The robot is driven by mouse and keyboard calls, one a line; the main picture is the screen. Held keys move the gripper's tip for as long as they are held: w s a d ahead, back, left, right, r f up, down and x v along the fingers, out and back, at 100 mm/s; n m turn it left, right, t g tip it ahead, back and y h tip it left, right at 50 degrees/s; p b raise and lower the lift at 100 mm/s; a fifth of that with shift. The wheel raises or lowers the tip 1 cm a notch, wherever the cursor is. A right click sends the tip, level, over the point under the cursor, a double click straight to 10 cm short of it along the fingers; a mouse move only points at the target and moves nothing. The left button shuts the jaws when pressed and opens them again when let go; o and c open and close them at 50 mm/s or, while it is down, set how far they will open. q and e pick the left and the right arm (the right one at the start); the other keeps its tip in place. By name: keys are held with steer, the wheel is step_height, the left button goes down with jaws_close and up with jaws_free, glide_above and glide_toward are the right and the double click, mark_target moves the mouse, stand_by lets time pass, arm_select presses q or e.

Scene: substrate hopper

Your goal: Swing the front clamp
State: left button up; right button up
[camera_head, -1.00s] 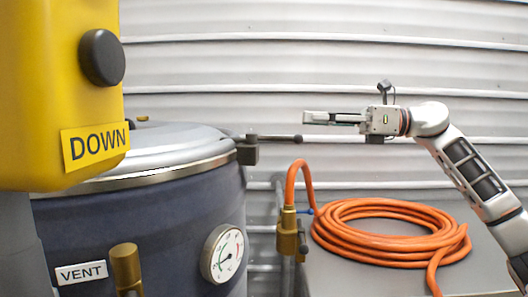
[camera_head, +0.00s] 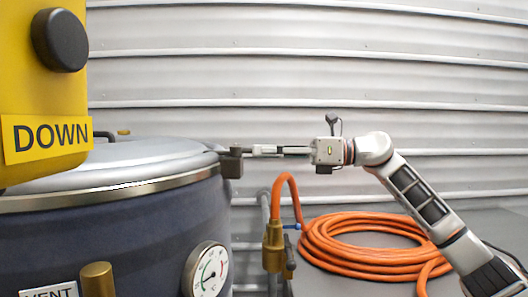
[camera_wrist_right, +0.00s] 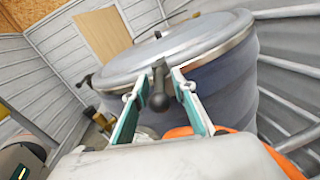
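The front clamp is a dark block (camera_head: 232,163) on the rim of the blue vessel (camera_head: 110,235), with a lever pointing right. In the right wrist view, its lever ends in a dark ball (camera_wrist_right: 158,102) that lies between my fingers. My right gripper (camera_head: 262,150) reaches in from the right at the lever's height, and its fingers overlap the lever in the head view. In the wrist view the right gripper (camera_wrist_right: 155,85) is open, with a gap on both sides of the ball. My left gripper is not in view.
A yellow pendant (camera_head: 40,95) marked DOWN fills the upper left. A coiled orange hose (camera_head: 360,240) lies on a grey surface right of the vessel, joined to a brass valve (camera_head: 273,247). A gauge (camera_head: 206,271) is on the vessel's side. A corrugated wall stands behind.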

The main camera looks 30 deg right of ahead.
steer(key=shift+w+a, duration=0.2)
steer(key=shift+a, duration=0.1)
jaws_close()
